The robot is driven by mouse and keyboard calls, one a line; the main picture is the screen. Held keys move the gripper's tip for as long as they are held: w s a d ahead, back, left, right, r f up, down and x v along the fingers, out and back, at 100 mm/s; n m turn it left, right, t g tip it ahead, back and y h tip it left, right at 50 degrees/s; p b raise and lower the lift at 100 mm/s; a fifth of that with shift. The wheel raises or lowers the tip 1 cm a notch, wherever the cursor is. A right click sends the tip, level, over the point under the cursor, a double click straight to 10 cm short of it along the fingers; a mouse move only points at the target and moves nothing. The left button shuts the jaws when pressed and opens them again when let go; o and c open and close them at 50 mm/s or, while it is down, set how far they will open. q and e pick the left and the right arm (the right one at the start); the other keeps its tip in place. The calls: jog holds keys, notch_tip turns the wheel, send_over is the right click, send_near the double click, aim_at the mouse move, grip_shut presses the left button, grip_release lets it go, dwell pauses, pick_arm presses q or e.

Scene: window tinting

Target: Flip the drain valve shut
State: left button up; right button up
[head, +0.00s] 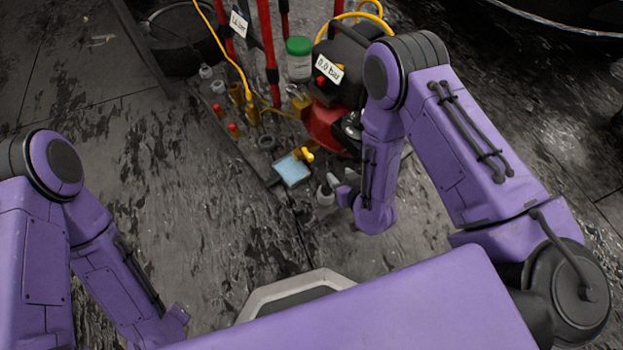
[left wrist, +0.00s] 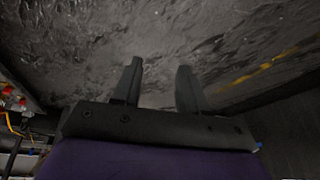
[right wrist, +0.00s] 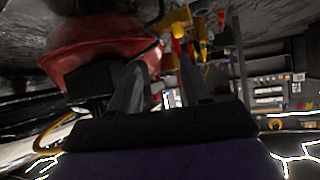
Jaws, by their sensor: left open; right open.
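The compressor has a red tank (head: 322,128) and a dark top with a "0.0 bar" label (head: 328,69). The red tank also fills the upper left of the right wrist view (right wrist: 95,42). Small yellow-and-red parts (right wrist: 180,22) show just beyond the fingertips there; I cannot tell whether one is the drain valve or how its lever stands. My right gripper (right wrist: 158,65) is open and empty, close beside the tank; in the head view my forearm partly hides that area. My left gripper (left wrist: 157,68) is open and empty above bare floor, away from the compressor.
A blue cloth (head: 292,170) and a yellow item (head: 305,153) lie near the tray's front corner. A green-lidded jar (head: 299,58), red posts and a yellow hose (head: 231,52) are behind.

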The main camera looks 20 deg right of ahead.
jog(key=n+t+y+b, duration=0.1)
jog(key=n+t+b, duration=0.1)
jog(key=b, duration=0.2)
send_near(311, 159)
jog(key=shift+s+d+f, duration=0.1)
jog(key=shift+s+d, duration=0.05)
jog(key=shift+d, duration=0.1)
jog(key=shift+w+a+y, duration=0.1)
jog(key=shift+w+y, duration=0.2)
jog(key=b+x, duration=0.4)
jog(key=x, duration=0.5)
jog(key=shift+w, duration=0.4)
pick_arm(q)
jog(key=s+f+m+g+h, duration=0.1)
jog(key=s+f+m+g, duration=0.1)
jog(key=f, duration=0.9)
jog(key=shift+s+d+f+m+g+h, duration=0.2)
jog(key=shift+s+d+m+g+h, duration=0.15)
jog(key=shift+s, duration=0.4)
